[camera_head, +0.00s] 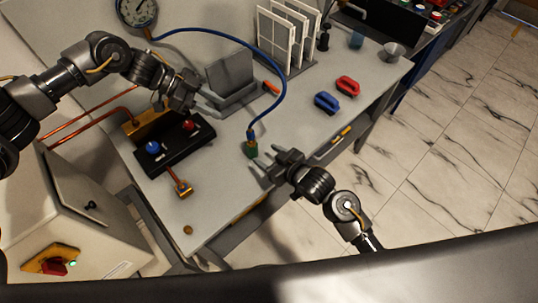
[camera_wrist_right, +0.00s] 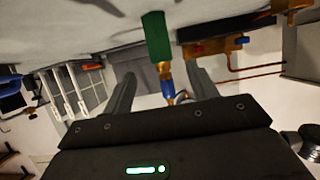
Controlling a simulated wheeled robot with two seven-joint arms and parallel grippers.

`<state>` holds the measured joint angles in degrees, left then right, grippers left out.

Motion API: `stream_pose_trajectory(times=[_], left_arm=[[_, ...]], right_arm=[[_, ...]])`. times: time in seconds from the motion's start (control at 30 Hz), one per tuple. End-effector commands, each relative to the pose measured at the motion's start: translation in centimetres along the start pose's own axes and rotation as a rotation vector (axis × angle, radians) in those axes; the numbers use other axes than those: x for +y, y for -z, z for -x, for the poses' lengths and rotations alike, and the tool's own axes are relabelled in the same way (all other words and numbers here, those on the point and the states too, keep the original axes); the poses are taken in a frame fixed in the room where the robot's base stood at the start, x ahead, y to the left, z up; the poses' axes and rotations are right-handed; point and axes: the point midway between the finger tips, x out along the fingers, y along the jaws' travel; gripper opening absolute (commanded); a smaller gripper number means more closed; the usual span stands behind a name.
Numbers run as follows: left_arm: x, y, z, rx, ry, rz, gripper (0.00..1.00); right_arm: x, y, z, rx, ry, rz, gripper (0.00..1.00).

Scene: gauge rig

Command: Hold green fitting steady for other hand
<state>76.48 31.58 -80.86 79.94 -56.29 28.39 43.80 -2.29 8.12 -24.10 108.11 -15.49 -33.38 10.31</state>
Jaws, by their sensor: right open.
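The green fitting (camera_head: 250,151) stands near the table's front edge, with a brass part and the end of a blue hose on top. In the right wrist view, the green fitting (camera_wrist_right: 156,37) lies ahead of my fingertips, with its brass end (camera_wrist_right: 165,70) between the finger lines. My right gripper (camera_head: 258,170) is open and empty beside the fitting; its fingers (camera_wrist_right: 161,70) stand on either side, apart from it as far as I can tell. My left gripper (camera_head: 214,106) is over the table near the black valve block, its fingers apart and nothing between them.
The black block (camera_head: 175,150) with blue and red knobs and copper pipes lies left of the fitting. The blue hose (camera_head: 282,70) arcs back to a gauge (camera_head: 137,12). A grey holder (camera_head: 230,80) stands behind. Red (camera_head: 347,86) and blue (camera_head: 327,102) handled pieces lie right.

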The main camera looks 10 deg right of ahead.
Motion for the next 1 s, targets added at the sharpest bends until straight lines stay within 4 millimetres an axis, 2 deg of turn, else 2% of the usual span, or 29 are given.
stream_pose_trajectory(times=[0.13, 0.23, 0.5, 0.7, 1.0], left_arm=[[0.0, 0.0, 0.0, 0.0, 0.0, 0.0, 0.36], [0.0, 0.0, 0.0, 0.0, 0.0, 0.0, 0.36], [0.0, 0.0, 0.0, 0.0, 0.0, 0.0, 0.36], [0.0, 0.0, 0.0, 0.0, 0.0, 0.0, 0.36], [0.0, 0.0, 0.0, 0.0, 0.0, 0.0, 0.36]], right_arm=[[0.0, 0.0, -0.6, 0.001, 0.0, -0.001, 0.58], [0.0, 0.0, -1.7, 0.0, 0.001, -0.002, 0.58], [0.0, 0.1, -6.5, 0.0, 0.001, -0.002, 0.58], [-0.1, 0.1, -9.4, 0.001, 0.002, -0.001, 0.58], [-0.1, 0.0, -10.8, 0.001, 0.002, -0.001, 0.58]])
